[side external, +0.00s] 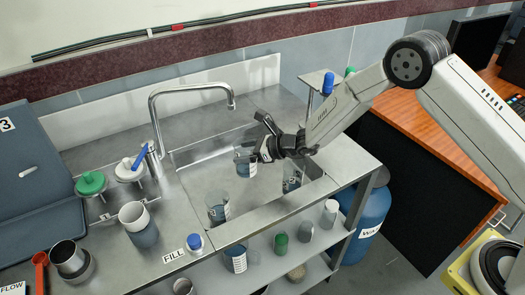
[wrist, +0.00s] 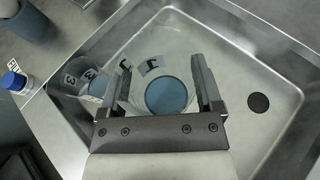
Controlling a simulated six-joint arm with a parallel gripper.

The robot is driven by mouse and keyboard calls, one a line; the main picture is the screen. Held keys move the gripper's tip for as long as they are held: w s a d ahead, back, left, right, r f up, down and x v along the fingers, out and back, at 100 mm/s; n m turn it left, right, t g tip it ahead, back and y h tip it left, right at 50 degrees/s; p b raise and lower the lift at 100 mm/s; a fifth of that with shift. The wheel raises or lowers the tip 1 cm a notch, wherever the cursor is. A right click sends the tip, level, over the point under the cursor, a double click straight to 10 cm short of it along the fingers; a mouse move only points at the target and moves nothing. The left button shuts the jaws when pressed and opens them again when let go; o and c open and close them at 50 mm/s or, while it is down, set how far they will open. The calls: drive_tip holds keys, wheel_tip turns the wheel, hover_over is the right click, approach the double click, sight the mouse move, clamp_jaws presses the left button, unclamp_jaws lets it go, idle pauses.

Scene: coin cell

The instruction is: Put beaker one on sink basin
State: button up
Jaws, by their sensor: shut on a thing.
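My gripper (side external: 264,142) is shut on beaker one (side external: 245,165), a clear beaker with a white label and blue contents. In the wrist view, the beaker (wrist: 166,96) sits between both fingers of the gripper (wrist: 160,66), with a label that reads as 1. The held beaker is over the sink basin (side external: 188,160) and looks about upright. I cannot tell its exact gap to the floor. The basin's bare metal floor and drain (wrist: 258,103) show to the right in the wrist view.
A beaker (side external: 217,208) stands at the basin's front left; its label reads 3 in the wrist view (wrist: 88,82). The tap (side external: 190,90) arches over the basin's back left. A blue-capped bottle (side external: 195,243) stands by the front rim.

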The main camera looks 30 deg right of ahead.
drive_tip(key=w+a+f, duration=0.1)
drive_tip(key=w+f, duration=0.3)
drive_tip(key=shift+f, duration=0.4)
drive_tip(key=shift+f, duration=0.1)
drive_tip(key=shift+w+a+f, duration=0.1)
drive_tip(key=shift+f, duration=1.55)
drive_tip(key=shift+f, duration=0.2)
drive_tip(key=o, duration=1.2)
drive_tip(key=shift+r, duration=0.15)
